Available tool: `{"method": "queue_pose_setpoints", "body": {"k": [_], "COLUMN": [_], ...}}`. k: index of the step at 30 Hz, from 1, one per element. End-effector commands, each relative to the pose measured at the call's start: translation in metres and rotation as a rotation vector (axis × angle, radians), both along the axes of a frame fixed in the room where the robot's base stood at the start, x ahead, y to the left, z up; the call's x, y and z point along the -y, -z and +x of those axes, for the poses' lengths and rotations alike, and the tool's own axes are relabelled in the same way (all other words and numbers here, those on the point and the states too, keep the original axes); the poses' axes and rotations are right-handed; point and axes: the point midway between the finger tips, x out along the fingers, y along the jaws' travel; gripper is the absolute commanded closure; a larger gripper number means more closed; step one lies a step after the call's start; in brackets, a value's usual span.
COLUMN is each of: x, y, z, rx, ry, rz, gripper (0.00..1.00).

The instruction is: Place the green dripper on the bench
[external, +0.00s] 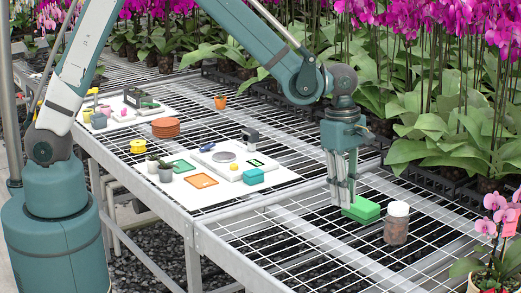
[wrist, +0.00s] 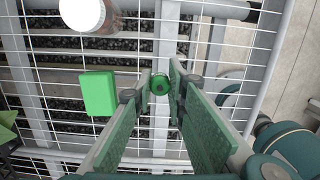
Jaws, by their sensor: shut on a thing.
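My gripper (external: 342,203) points down over the wire-mesh bench (external: 300,218), low beside a bright green block. In the wrist view, my gripper (wrist: 160,86) is shut on the green dripper (wrist: 160,85), a small round dark-green piece between the fingertips. In the external view I cannot make the dripper out apart from the fingers. The mesh bench shows beneath it in the wrist view (wrist: 150,152). I cannot tell whether the dripper touches the mesh.
The green block (external: 362,209) lies just right of my fingers, with a white-lidded jar (external: 397,223) beyond it. A white board (external: 205,192) with a scale (external: 222,157) and small trays lies left. Orchids line the back. Mesh nearer the front edge is clear.

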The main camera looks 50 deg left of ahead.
Motion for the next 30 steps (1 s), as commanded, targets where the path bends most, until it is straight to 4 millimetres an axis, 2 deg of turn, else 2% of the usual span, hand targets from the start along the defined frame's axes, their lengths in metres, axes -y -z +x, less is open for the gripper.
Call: {"method": "queue_pose_setpoints", "body": {"k": [3, 15, 30], "x": [-0.029, -0.123, -0.253], "y": [0.000, -0.001, -0.002], "z": [0.021, 0.078, 0.130], "rx": [0.000, 0.001, 0.003], "ry": [-0.015, -0.050, -0.097], "rz": [0.001, 0.002, 0.000], "gripper": [0.91, 0.91, 0.91]}}
